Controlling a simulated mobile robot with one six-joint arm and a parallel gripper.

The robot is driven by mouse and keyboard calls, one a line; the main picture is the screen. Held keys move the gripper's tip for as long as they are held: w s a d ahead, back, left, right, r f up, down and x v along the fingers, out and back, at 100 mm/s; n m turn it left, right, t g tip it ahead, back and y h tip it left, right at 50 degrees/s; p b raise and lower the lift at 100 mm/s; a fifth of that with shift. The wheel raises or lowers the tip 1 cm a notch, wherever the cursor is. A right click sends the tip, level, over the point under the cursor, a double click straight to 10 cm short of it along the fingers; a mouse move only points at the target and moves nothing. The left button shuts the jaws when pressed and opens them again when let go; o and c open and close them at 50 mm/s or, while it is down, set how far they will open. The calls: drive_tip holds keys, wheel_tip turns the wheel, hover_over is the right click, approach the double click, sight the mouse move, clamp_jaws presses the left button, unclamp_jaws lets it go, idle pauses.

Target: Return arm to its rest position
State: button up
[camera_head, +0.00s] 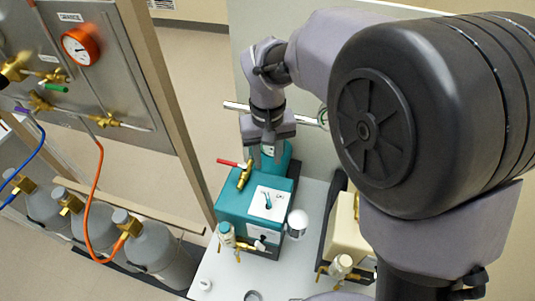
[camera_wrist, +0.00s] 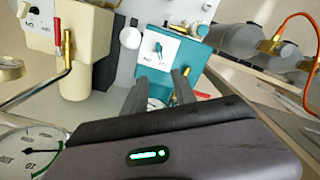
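My gripper (camera_head: 267,158) points down above the back part of a teal box-shaped unit (camera_head: 230,204). Its two dark fingers stand apart, and I see nothing held between them. The wrist view also shows the two fingers (camera_wrist: 158,82) apart, with the teal unit (camera_wrist: 193,52) beyond them. My arm is bent and reaches from the right side of the head view to this unit. Whether the fingertips touch the unit is hard to tell.
A beige unit (camera_head: 346,232) stands right of the teal one on a white bench (camera_head: 222,270). A small white cylinder (camera_head: 297,222) stands between them. Left are a gauge panel (camera_head: 120,75), grey gas cylinders (camera_head: 160,252) and an orange hose (camera_head: 91,195). A horizontal metal bar (camera_head: 237,106) runs behind my gripper.

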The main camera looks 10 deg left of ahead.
idle(0.5)
drive_tip(key=s+d+r+m+t+y+b, duration=0.25)
drive_tip(key=s+d+m+b, duration=0.25)
drive_tip(key=s+d+b, duration=0.5)
drive_tip(key=s+d+f+m+t+b, duration=0.1)
drive_tip(key=s+d+f+m+t, duration=0.2)
drive_tip(key=s+d, duration=0.3)
drive_tip(key=shift+s+d+m+b, duration=0.3)
drive_tip(key=shift+m, duration=0.2)
drive_tip(key=shift+f+h, duration=0.1)
drive_tip(key=shift+h, duration=0.15)
idle(1.7)
